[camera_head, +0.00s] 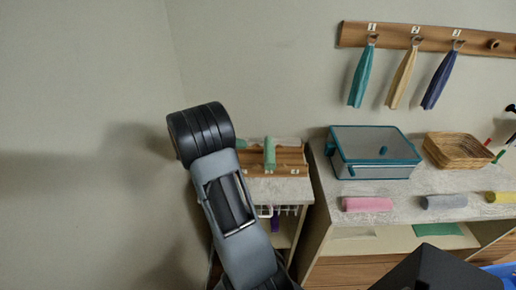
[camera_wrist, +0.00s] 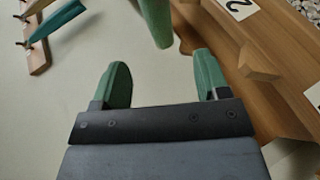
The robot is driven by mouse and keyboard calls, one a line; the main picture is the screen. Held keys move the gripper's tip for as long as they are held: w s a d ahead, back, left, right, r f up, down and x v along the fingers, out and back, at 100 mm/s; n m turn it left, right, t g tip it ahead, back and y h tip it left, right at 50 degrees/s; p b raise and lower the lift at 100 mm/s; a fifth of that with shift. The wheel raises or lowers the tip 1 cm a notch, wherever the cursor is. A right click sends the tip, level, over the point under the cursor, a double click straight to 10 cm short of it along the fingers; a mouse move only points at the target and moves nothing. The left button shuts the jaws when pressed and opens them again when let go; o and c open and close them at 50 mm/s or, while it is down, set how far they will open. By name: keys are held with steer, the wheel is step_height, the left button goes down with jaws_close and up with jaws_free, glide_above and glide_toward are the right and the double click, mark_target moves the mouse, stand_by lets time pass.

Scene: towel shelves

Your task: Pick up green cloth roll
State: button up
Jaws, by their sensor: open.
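The green cloth roll (camera_head: 269,153) lies lengthwise on a wooden rack (camera_head: 290,159) on the small shelf unit, left of the counter. In the wrist view the roll (camera_wrist: 157,18) enters from the top edge, its near end just beyond the gap between the fingertips. My gripper (camera_wrist: 160,57) is open and empty, with green fingers on either side of the gap. No contact with the roll shows. In the head view my arm hides most of the gripper.
The wooden rack (camera_wrist: 258,75) with number labels is close on the right in the wrist view. A teal-edged bin (camera_head: 374,170), wicker basket (camera_head: 458,151), pink roll (camera_head: 367,204) and grey roll (camera_head: 444,202) sit on the counter. Towels hang from a wall rail (camera_head: 391,38).

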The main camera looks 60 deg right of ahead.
mark_target(263, 150)
steer(key=x, duration=0.7)
steer(key=shift+d+f, duration=0.1)
steer(key=shift+d, duration=0.35)
steer(key=shift+r+x, duration=0.2)
steer(key=shift+x, duration=2.55)
steer(key=shift+d, duration=0.1)
steer(key=c, duration=0.7)
steer(key=shift+r, duration=0.1)
